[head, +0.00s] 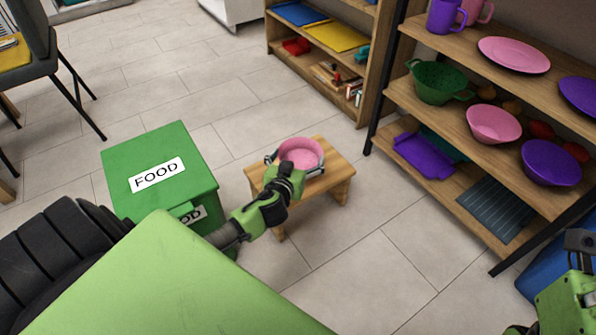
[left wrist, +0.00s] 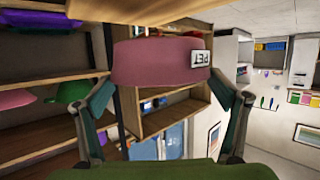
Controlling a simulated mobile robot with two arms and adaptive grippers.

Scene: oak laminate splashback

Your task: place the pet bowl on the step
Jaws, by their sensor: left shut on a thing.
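The pink pet bowl (head: 301,153) is in my left gripper (head: 286,166), over the top of the small wooden step (head: 335,181) in the head view. In the left wrist view the bowl (left wrist: 160,62) sits between the two fingers, with a white PET label on its side. That view appears upside down, with wood right beside the bowl's base. I cannot tell for sure whether the base touches the step. My right arm shows only in part at the lower right of the head view, and its fingers cannot be made out.
A green FOOD bin (head: 160,170) stands just left of the step. An open shelf (head: 480,110) with bowls, plates and mugs stands to the right. A low bookcase (head: 330,60) is behind. The tiled floor in front of the step is clear.

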